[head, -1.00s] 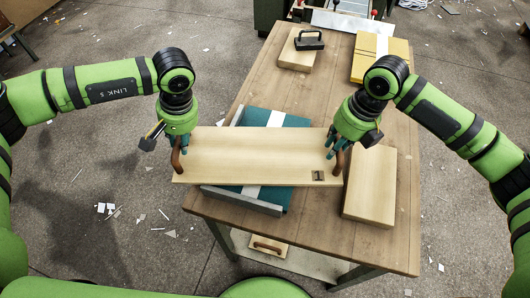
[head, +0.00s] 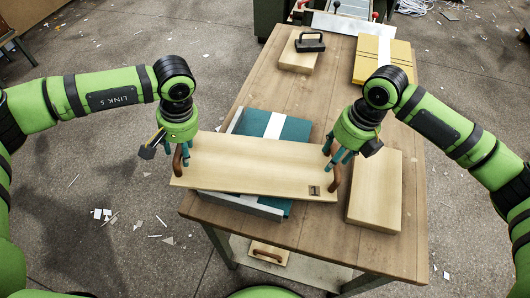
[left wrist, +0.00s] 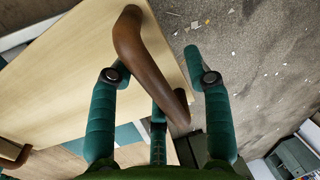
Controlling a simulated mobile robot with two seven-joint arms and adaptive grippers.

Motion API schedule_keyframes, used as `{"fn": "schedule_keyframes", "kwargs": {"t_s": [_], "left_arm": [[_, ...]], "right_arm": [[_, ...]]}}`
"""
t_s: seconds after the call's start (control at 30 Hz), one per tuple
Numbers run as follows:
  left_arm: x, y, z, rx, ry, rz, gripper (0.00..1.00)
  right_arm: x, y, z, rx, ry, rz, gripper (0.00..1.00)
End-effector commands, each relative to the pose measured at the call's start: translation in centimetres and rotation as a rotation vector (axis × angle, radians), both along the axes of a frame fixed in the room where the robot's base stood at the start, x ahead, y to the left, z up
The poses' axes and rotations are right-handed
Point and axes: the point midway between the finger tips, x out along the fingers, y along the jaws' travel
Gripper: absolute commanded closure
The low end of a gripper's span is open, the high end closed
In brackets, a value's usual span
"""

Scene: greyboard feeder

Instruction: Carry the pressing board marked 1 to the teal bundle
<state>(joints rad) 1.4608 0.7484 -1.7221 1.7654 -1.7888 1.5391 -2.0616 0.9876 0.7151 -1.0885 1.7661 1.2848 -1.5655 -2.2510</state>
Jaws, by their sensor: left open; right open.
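The pressing board (head: 240,165), a long pale wooden plank with a brown handle at each end, lies across the teal bundle (head: 287,127). My left gripper (head: 182,150) is open around the board's left handle (head: 178,159); in the left wrist view the fingers stand apart on both sides of the handle (left wrist: 145,60). My right gripper (head: 336,157) is open beside the right handle (head: 334,182).
A plain wooden board (head: 375,190) lies to the right on the table (head: 320,235). A yellow bundle (head: 383,60) and a block with a black handle (head: 299,55) stand at the back. Another handled board (head: 269,253) lies on the lower shelf. The table's middle is clear.

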Motion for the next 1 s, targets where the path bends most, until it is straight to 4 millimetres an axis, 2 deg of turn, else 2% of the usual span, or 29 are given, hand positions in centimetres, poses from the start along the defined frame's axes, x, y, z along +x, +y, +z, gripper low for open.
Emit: {"fn": "schedule_keyframes", "kwargs": {"t_s": [0.5,0.77,0.87,1.0], "left_arm": [[0.1,-1.9,9.7,0.0,-0.004,0.0,0.51],[0.1,-2.3,11.4,0.0,-0.002,0.0,0.51],[0.1,-2.3,11.4,0.0,-0.002,0.0,0.51],[0.1,-2.3,11.4,0.0,-0.002,0.0,0.51]], "right_arm": [[0.0,0.0,0.0,0.0,0.0,0.0,0.51],[0.0,-0.1,0.5,0.0,-0.001,0.0,0.51],[0.1,-0.3,1.9,0.001,-0.005,0.0,0.51],[0.2,-0.9,4.7,0.001,-0.006,0.0,0.51]]}}
